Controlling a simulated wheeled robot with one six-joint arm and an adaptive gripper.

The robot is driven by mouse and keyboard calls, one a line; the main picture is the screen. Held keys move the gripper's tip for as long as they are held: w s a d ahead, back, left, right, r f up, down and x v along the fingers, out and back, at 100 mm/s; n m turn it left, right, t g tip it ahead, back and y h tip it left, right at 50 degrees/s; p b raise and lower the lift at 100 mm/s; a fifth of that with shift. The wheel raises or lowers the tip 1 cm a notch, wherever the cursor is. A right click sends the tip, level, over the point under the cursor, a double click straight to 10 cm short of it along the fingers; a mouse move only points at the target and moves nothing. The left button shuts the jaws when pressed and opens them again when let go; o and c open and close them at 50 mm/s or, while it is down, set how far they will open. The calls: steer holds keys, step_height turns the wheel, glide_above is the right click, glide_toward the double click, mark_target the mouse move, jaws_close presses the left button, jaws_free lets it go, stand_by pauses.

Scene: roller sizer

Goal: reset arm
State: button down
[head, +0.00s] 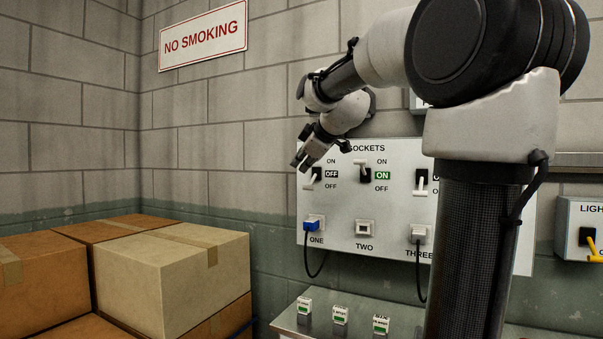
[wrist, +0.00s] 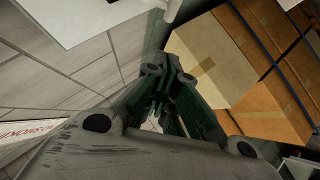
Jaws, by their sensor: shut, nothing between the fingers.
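My gripper (head: 299,162) is in the head view, in front of the upper left of the SOCKETS panel (head: 340,262), close to the switch above socket ONE. It is shut and empty. In the wrist view its closed fingers (wrist: 160,82) point away from the camera, with cardboard boxes beyond on the right. My arm reaches up and to the left from my dark column and hides part of the panel's top and right side. I cannot tell whether the fingers touch the panel.
Stacked cardboard boxes (head: 170,280) fill the lower left. A blue plug (head: 311,225) sits in socket ONE and a white plug (head: 418,234) in socket THREE, with hanging cables. A metal shelf (head: 350,318) with small labelled blocks lies below. A light switch box (head: 578,230) is at right.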

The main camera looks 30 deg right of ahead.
steer(key=v, duration=0.8)
steer(key=shift+s, duration=0.35)
